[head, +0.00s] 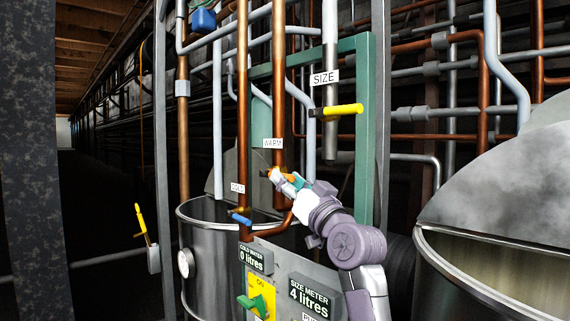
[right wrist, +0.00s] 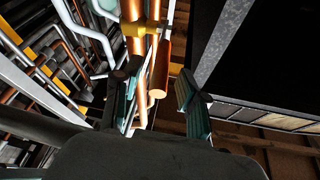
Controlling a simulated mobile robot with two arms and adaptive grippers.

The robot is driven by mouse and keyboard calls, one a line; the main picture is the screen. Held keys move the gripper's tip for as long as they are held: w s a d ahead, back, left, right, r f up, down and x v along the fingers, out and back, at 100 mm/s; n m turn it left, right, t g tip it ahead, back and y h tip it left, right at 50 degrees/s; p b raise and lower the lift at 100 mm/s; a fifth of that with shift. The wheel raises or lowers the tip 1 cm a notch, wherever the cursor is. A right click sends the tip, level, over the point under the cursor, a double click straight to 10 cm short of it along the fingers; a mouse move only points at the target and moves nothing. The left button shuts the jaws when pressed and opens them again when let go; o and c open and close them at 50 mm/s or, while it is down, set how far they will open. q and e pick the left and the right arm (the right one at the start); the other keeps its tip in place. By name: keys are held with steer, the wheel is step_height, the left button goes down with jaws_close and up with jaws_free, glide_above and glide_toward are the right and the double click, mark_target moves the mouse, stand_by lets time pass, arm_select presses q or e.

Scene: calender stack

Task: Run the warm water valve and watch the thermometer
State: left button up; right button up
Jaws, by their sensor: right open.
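The warm water valve has an orange handle (head: 291,178) below the WARM label (head: 273,143) on a copper pipe. My right gripper (head: 277,178) is at this handle and partly covers it in the head view. In the right wrist view, my right gripper (right wrist: 158,78) is open, with an orange bar (right wrist: 160,72), apparently the handle, between its fingers. I see no finger closed on it. The thermometer, a round white dial (head: 186,263), is on the side of the left metal vat (head: 208,285); its reading is too small to tell. My left gripper is out of view.
A blue cold valve handle (head: 240,219) is left of and below my gripper. A yellow size valve handle (head: 344,109) is above right. A panel (head: 282,264) with litre meters and a green switch (head: 252,304) is below. Another vat (head: 470,275) stands at the right.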

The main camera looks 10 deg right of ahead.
steer(key=shift+x, duration=0.85)
steer(key=shift+c, duration=0.3)
jaws_close()
